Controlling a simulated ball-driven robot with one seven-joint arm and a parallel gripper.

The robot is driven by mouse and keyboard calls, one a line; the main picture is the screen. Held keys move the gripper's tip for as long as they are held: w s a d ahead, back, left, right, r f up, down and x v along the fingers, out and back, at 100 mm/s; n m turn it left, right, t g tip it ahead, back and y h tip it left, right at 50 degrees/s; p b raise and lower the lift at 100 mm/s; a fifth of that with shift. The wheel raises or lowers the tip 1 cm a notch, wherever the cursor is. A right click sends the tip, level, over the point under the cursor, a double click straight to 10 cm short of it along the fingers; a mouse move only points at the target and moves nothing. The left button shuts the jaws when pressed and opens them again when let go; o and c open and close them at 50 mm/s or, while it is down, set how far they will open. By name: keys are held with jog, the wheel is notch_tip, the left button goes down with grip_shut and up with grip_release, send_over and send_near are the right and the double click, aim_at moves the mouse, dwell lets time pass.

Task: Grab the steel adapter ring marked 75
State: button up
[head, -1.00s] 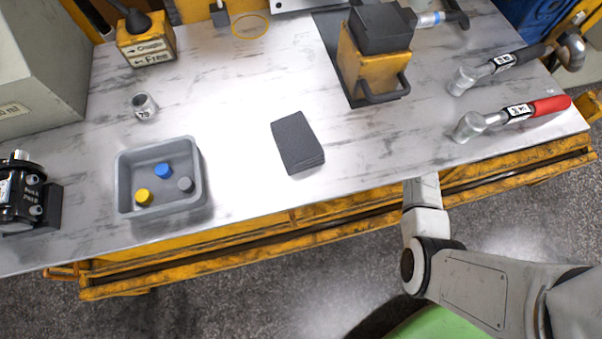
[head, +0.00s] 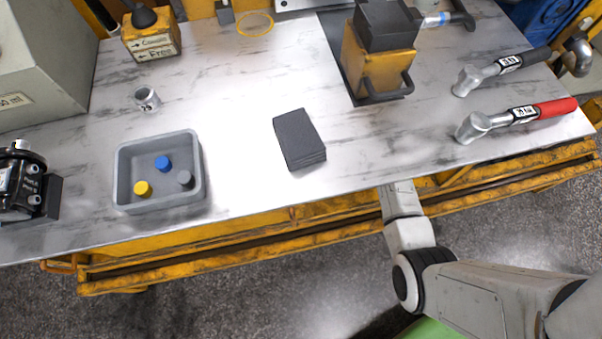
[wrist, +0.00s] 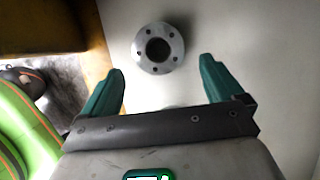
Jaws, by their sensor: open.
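A small steel ring (head: 147,99) with a dark number label stands on the bench top at the left in the head view, behind the grey tray. The label is too small to read surely. My gripper (wrist: 162,65) shows in the wrist view with its two green fingers apart and nothing between them. In the head view my arm reaches to the bench's front edge, and the gripper itself is hidden there. The wrist view shows a round grey flange (wrist: 143,50) with bolt holes on a pale surface beyond the fingers; I cannot tell what it belongs to.
The grey tray (head: 121,178) holds yellow, blue and grey caps. A dark block (head: 299,139) lies mid-bench. Two torque tools (head: 545,110) (head: 508,66) lie right. A yellow-black press (head: 380,55) stands behind. Bare bench lies between tray and block.

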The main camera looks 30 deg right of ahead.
jog(key=shift+w+a+f, duration=0.1)
jog(key=shift+w+a, duration=0.2)
jog(key=shift+a, duration=0.6)
jog(key=shift+b+x, duration=0.6)
jog(key=shift+x, duration=0.8)
jog(key=shift+d, duration=0.2)
jog(key=c, duration=1.6)
jog(key=shift+o, duration=0.2)
